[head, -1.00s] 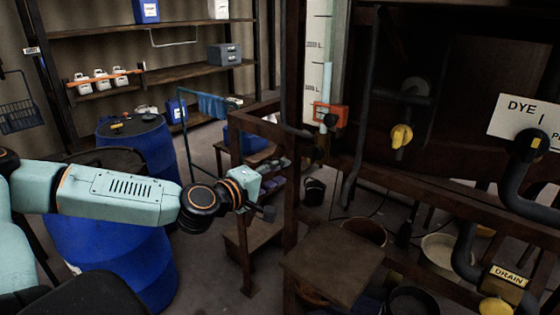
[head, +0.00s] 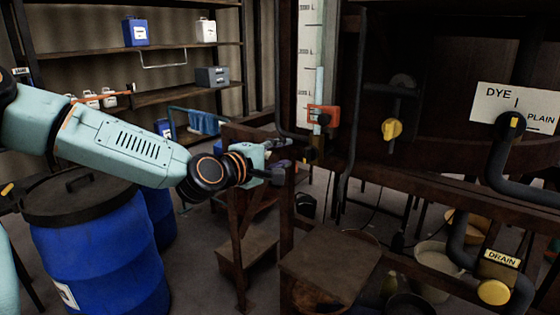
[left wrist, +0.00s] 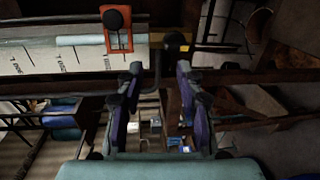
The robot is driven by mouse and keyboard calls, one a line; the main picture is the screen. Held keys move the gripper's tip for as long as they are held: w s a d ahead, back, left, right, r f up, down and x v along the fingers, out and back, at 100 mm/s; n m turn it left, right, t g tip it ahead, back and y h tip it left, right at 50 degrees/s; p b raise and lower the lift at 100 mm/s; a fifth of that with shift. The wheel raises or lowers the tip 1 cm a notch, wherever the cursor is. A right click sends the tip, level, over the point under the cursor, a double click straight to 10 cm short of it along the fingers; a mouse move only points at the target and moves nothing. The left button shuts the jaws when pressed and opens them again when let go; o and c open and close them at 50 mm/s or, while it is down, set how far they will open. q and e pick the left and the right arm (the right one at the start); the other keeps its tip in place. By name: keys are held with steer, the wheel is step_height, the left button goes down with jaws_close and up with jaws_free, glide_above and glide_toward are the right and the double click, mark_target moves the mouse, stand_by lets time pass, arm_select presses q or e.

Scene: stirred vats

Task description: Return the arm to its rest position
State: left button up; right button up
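My left arm (head: 125,152) reaches in from the left in the head view, sloping down to the right over the blue drum. My left gripper (head: 273,163) is in front of the wooden frame, below and left of the gauge's orange slider. In the left wrist view my left gripper (left wrist: 160,95) has two dark fingers standing well apart, with nothing held between them. Beyond the fingertips are the orange slider (left wrist: 117,28) and a black knob (left wrist: 175,40); their distance from the fingers is hard to tell. My right gripper does not show.
A blue drum (head: 100,255) with a dark lid stands under my left arm. A wooden frame (head: 240,235) and a brown table (head: 328,262) are near the gripper. The white scale (head: 309,75), yellow valve (head: 391,129) and dye sign (head: 535,105) are to the right. Shelves (head: 185,93) stand behind.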

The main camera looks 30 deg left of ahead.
arm_select(q)
steer(key=s+d+f+m+g+b, duration=0.1)
steer(key=s+d+f+m+g, duration=0.25)
steer(key=f, duration=0.55)
steer(key=s+d+f+m+g+b, duration=0.2)
steer(key=s+d+f+m, duration=0.15)
steer(key=f, duration=0.55)
steer(key=s+d+f+m+g+b, duration=0.1)
steer(key=s+d+f+m+g, duration=0.3)
steer(key=f, duration=0.5)
steer(key=s+d+f+m+g+b, duration=0.1)
steer(key=s+f+m+g+b, duration=0.1)
steer(key=s+f, duration=0.9)
steer(key=s+d+f+m+g+y+b, duration=0.1)
steer(key=s+d+f+m+g+b, duration=0.1)
steer(key=s+f, duration=0.9)
steer(key=s+m+g+b, duration=0.1)
steer(key=s+m+g, duration=0.1)
steer(key=s, duration=0.4)
steer(key=shift+g, duration=0.55)
